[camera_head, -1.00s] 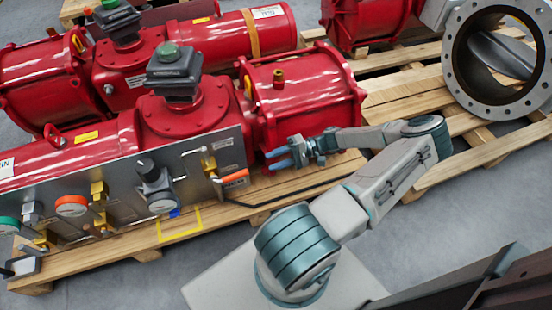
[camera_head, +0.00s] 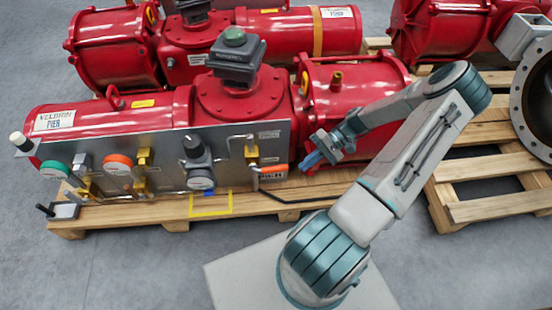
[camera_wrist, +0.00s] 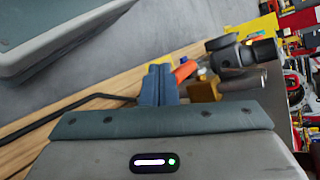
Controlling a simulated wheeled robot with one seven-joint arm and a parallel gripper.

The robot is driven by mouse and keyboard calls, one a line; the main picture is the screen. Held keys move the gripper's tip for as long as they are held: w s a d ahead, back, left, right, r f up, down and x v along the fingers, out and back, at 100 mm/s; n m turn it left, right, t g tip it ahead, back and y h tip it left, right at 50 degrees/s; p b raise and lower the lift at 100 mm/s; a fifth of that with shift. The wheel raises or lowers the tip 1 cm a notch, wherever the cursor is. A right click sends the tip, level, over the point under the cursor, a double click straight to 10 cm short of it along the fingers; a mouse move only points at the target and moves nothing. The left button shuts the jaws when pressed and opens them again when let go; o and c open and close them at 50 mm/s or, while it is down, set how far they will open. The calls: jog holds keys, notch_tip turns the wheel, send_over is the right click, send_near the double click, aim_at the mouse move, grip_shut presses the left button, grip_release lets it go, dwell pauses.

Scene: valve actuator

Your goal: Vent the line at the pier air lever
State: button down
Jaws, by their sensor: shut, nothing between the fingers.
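The pier actuator is a red cylinder unit with a "PIER" label (camera_head: 54,121) at its left end and a grey panel (camera_head: 225,140) along its front. An orange-handled lever (camera_head: 273,172) sits on a brass valve (camera_head: 252,153) near the panel's right end, its handle roughly level. My gripper (camera_head: 308,162) is shut and empty just right of the handle's end, pointing left; contact cannot be told. In the wrist view the blue fingers (camera_wrist: 158,86) are together, with the orange handle (camera_wrist: 185,70) partly hidden just beyond them and brass (camera_wrist: 205,90) behind.
A black-topped regulator (camera_head: 197,160) stands left of the lever. Orange (camera_head: 118,164) and green (camera_head: 54,169) round parts are farther left. A yellow frame mark (camera_head: 211,205) lies on the wooden pallet (camera_head: 150,215). Another red actuator (camera_head: 262,30) stands behind.

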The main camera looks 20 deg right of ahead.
jog(key=g+h, duration=0.1)
jog(key=h, duration=0.1)
notch_tip(320, 180, up, 14)
jog(key=n+h+b, duration=0.1)
jog(key=h+b, duration=0.2)
jog(key=h, duration=0.8)
send_over(268, 168)
jog(key=w+d, duration=0.2)
jog(key=w, duration=0.2)
jog(key=b+x, duration=0.6)
jog(key=x, duration=0.8)
jog(key=shift+s+g+b, duration=0.3)
jog(key=shift+s+g, duration=0.1)
jog(key=shift+a, duration=0.1)
